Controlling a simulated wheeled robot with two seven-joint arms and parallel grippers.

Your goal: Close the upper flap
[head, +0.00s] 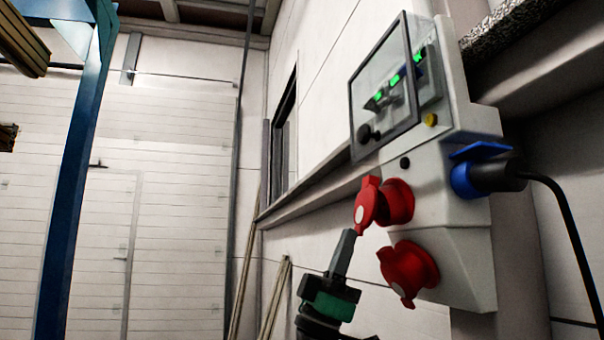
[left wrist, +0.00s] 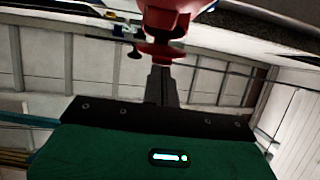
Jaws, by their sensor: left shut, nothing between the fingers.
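The upper flap (head: 367,203) is a red round cover with a pale centre, on the upper red socket (head: 399,201) of a grey wall-mounted box. It stands open, tilted away from the socket mouth. My left gripper (head: 347,236) is shut and empty, its fingertips pointing up just below the flap. In the left wrist view, the fingers (left wrist: 161,72) reach up to the red flap (left wrist: 156,50), with the red socket (left wrist: 172,18) above it. I cannot tell whether the fingertips touch the flap. My right gripper is not in view.
A lower red socket with its flap (head: 407,270) sits beneath. A blue plug (head: 468,179) with a black cable (head: 566,220) sticks out at the box's right. A clear window (head: 380,84) covers switches above. A ledge (head: 318,190) runs along the wall. Left of the box is free room.

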